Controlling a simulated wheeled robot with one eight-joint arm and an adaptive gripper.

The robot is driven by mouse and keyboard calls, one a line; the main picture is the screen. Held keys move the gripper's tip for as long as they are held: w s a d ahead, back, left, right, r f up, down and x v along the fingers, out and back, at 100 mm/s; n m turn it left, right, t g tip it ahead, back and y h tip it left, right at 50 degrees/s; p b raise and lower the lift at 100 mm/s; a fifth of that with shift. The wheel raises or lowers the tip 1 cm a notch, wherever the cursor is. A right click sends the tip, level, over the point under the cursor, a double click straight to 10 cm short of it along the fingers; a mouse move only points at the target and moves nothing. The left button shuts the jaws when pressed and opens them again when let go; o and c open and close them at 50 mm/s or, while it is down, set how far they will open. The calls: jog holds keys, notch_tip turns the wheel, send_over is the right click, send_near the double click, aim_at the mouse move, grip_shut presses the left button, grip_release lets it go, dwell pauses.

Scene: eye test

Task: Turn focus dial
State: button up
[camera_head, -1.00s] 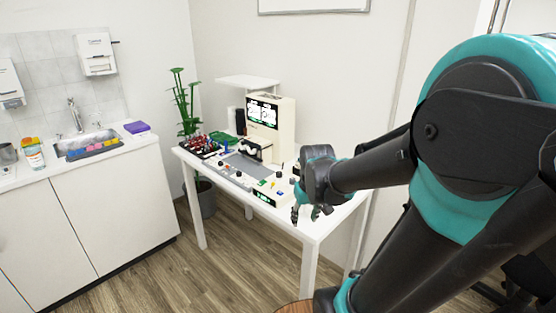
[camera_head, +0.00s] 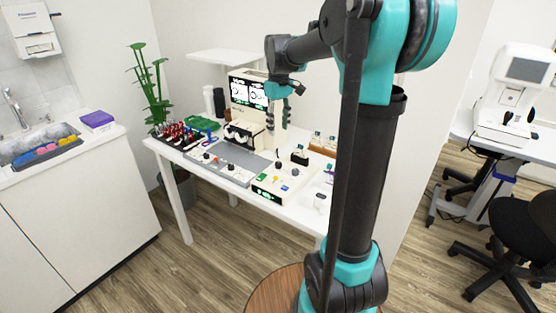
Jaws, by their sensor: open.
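A cream control box (camera_head: 275,202) with a small green display sits at the front of the white table. Small knobs and coloured buttons are on its top, among them a dark knob (camera_head: 278,165) and a grey knob (camera_head: 295,172). I cannot tell which is the focus dial. A grey panel (camera_head: 236,166) with more small knobs lies to its left. My gripper (camera_head: 277,123) is open and points down in front of the right side of the cream device with the screen (camera_head: 240,92). It appears above the table and apart from the control box. Its fingers look empty.
A rack of red-topped items (camera_head: 180,134) and a green tray (camera_head: 202,124) stand at the table's left. My arm hides the table's right end. A sink counter (camera_head: 60,170) is at left, a black chair (camera_head: 515,225) at right.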

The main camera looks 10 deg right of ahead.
aim_at(279, 163)
notch_tip(279, 163, down, 15)
jog(key=shift+r, duration=0.15)
dwell(0.4)
grip_shut()
